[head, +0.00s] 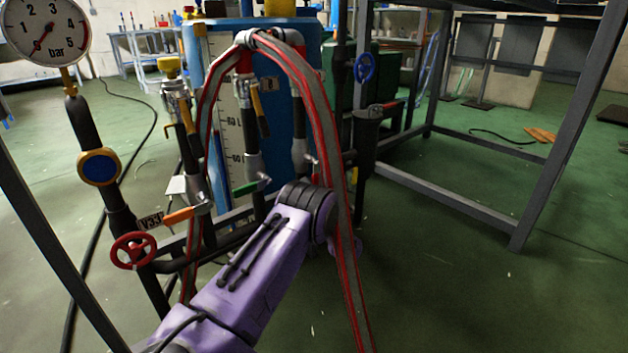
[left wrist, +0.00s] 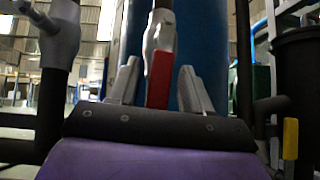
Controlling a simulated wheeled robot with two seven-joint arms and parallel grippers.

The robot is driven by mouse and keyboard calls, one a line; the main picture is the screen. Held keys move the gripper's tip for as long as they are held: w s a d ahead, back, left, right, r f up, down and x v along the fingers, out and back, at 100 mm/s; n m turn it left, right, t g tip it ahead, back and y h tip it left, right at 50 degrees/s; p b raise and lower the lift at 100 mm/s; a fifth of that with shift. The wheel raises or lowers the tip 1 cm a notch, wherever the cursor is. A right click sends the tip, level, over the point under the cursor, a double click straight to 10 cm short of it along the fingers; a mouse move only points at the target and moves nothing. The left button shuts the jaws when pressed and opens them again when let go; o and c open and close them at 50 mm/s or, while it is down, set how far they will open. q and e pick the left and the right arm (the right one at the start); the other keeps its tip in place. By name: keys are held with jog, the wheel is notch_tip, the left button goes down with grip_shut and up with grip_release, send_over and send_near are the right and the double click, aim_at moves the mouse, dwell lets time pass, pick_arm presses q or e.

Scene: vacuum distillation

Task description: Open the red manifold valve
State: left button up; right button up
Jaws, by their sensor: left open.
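In the left wrist view a red valve handle (left wrist: 159,80) hangs below a grey metal valve body (left wrist: 160,38). My left gripper (left wrist: 160,68) is open, with one grey finger on each side of the red handle. I cannot tell whether either finger touches it. In the head view my purple left arm reaches in from the bottom, and its fingers are hidden. The manifold (head: 250,165) behind it carries several lever valves, including an orange one (head: 182,215) and a green one (head: 252,187). I cannot tell which of the head view's parts matches the handle in the wrist view.
A red-striped grey hose (head: 335,175) loops over and in front of the manifold. A red handwheel (head: 133,250) and a pressure gauge (head: 44,30) stand at left. A blue tank (head: 300,60) is behind.

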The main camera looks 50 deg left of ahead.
jog(key=s+p, duration=0.1)
jog(key=s+a+r+g, duration=0.1)
jog(key=s+r+g+p, duration=0.1)
jog(key=shift+s+a+r+y+p, duration=0.1)
jog(key=shift+s+a+y+p, duration=0.2)
jog(key=shift+s+y, duration=0.1)
pick_arm(q)
jog(key=v, duration=1)
jog(key=shift+f, duration=0.15)
jog(key=shift+d, duration=0.1)
